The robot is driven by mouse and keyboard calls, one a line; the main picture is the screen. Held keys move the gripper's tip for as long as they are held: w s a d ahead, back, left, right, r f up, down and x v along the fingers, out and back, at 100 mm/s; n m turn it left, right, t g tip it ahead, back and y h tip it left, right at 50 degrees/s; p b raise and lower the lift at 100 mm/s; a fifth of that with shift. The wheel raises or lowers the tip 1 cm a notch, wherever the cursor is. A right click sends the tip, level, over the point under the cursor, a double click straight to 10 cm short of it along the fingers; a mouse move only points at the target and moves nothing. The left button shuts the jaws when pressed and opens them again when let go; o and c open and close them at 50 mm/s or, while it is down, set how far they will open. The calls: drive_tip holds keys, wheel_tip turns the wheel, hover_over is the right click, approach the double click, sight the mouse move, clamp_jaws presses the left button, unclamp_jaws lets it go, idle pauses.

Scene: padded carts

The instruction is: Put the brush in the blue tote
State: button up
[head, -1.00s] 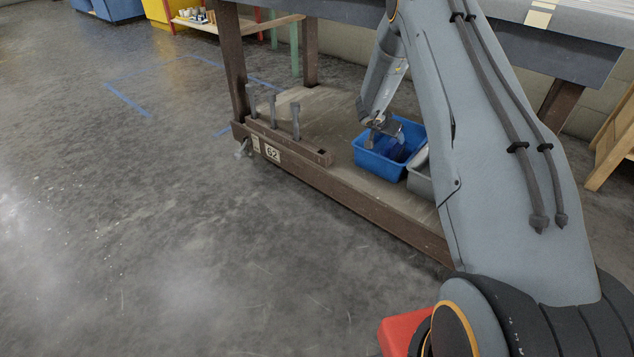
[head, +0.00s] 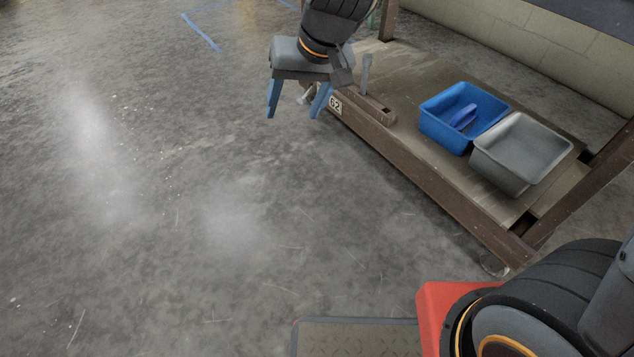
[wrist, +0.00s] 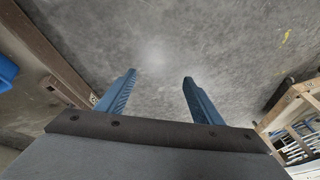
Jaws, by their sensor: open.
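The blue tote (head: 436,124) stands on the cart's lower shelf in the head view. A blue brush (head: 463,117) lies inside it, its handle showing above the tote's floor. My gripper (head: 295,114) is open and empty in the head view, over the floor at the cart's left end, well to the left of the tote. In the wrist view my gripper (wrist: 160,78) shows its two blue fingers apart with bare floor between them. A blue edge of the tote (wrist: 6,72) shows at the far left of the wrist view.
A grey tote (head: 493,170) stands right beside the blue tote on the cart's wooden shelf (head: 420,90). A post (head: 366,72) rises near the cart's left end, close to my gripper. The concrete floor (head: 170,200) in front is clear.

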drive_tip(key=s+d+n+g+h, duration=0.1)
drive_tip(key=s+d, duration=0.1)
drive_tip(key=s, duration=0.8)
drive_tip(key=s+d+n+g+h, duration=0.1)
drive_tip(key=s+d+n, duration=0.1)
drive_tip(key=s, duration=0.8)
drive_tip(key=shift+d+r+g, duration=0.35)
drive_tip(key=shift+d+g, duration=0.05)
drive_tip(key=shift+d, duration=0.25)
drive_tip(key=shift+r, duration=0.1)
drive_tip(key=d+r+m+p, duration=0.3)
drive_tip(key=d+r+p, duration=0.7)
drive_tip(key=r+p, duration=0.3)
drive_tip(key=d+r+m+h+p, duration=0.1)
drive_tip(key=d+r+m+p, duration=0.2)
drive_tip(key=d+r+p, duration=0.7)
drive_tip(key=shift+s+d+r+h+p, duration=0.3)
drive_tip(key=shift+r+p, duration=1.4)
drive_tip(key=shift+p, duration=2.5)
drive_tip(key=shift+w, duration=0.15)
